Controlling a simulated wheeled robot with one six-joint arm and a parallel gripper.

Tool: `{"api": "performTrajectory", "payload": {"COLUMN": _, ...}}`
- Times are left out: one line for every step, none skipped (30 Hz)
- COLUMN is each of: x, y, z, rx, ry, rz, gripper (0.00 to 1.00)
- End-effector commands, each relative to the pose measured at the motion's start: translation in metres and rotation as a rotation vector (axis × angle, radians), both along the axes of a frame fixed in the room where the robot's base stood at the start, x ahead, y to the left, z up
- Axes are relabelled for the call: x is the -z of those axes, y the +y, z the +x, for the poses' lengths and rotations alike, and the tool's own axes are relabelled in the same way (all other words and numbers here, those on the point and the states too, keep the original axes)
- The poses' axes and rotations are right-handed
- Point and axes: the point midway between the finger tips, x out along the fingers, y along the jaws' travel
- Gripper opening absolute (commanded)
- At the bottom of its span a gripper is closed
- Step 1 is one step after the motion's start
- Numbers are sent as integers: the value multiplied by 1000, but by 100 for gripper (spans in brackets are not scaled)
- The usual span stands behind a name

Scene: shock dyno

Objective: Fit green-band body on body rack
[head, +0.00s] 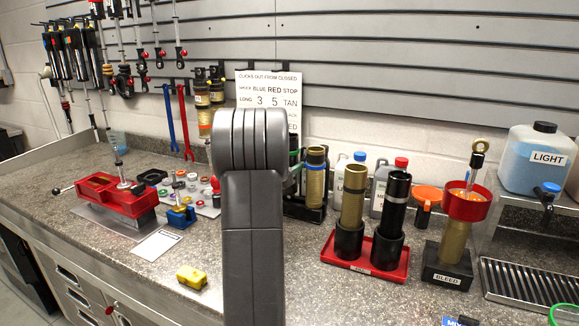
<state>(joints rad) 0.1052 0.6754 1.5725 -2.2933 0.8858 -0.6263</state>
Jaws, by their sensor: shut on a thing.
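My arm stands upright in the middle of the head view and hides what lies behind it. My gripper is not visible. A black rack (305,213), which looks like the body rack, stands on the counter just right of my arm. A gold body with a blue band (316,178) stands upright in it. Beside that, partly behind my arm, shows a dark upright part with a hint of green (294,158); I cannot tell whether this is the green-band body or whether it is held.
A red tray (345,263) with a gold and a black body stands in front of the rack. The bleed stand (450,262) is at right. A red vise (117,196) and yellow block (191,277) are at left. Counter front is fairly clear.

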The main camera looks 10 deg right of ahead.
Motion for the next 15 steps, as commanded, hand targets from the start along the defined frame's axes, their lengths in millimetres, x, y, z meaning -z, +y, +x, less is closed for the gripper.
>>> {"api": "performTrajectory", "payload": {"x": 2, "y": 0, "z": 0, "rx": 0, "ry": -3, "rz": -1, "gripper": 10}}
{"api": "performTrajectory", "payload": {"x": 3, "y": 0, "z": 0, "rx": 0, "ry": -3, "rz": -1, "gripper": 10}}
{"api": "performTrajectory", "payload": {"x": 5, "y": 0, "z": 0, "rx": 0, "ry": -3, "rz": -1, "gripper": 10}}
{"api": "performTrajectory", "payload": {"x": 6, "y": 0, "z": 0, "rx": 0, "ry": -3, "rz": -1, "gripper": 10}}
{"api": "performTrajectory", "payload": {"x": 7, "y": 0, "z": 0, "rx": 0, "ry": -3, "rz": -1, "gripper": 10}}
{"api": "performTrajectory", "payload": {"x": 9, "y": 0, "z": 0, "rx": 0, "ry": -3, "rz": -1, "gripper": 10}}
{"api": "performTrajectory", "payload": {"x": 10, "y": 0, "z": 0, "rx": 0, "ry": -3, "rz": -1, "gripper": 10}}
{"api": "performTrajectory", "payload": {"x": 12, "y": 0, "z": 0, "rx": 0, "ry": -3, "rz": -1, "gripper": 10}}
{"api": "performTrajectory", "payload": {"x": 13, "y": 0, "z": 0, "rx": 0, "ry": -3, "rz": -1, "gripper": 10}}
{"api": "performTrajectory", "payload": {"x": 14, "y": 0, "z": 0, "rx": 0, "ry": -3, "rz": -1, "gripper": 10}}
{"api": "performTrajectory", "payload": {"x": 16, "y": 0, "z": 0, "rx": 0, "ry": -2, "rz": -1, "gripper": 10}}
{"api": "performTrajectory", "payload": {"x": 17, "y": 0, "z": 0, "rx": 0, "ry": -2, "rz": -1, "gripper": 10}}
{"api": "performTrajectory", "payload": {"x": 18, "y": 0, "z": 0, "rx": 0, "ry": -2, "rz": -1, "gripper": 10}}
{"api": "performTrajectory", "payload": {"x": 20, "y": 0, "z": 0, "rx": 0, "ry": -2, "rz": -1, "gripper": 10}}
{"api": "performTrajectory", "payload": {"x": 21, "y": 0, "z": 0, "rx": 0, "ry": -2, "rz": -1, "gripper": 10}}
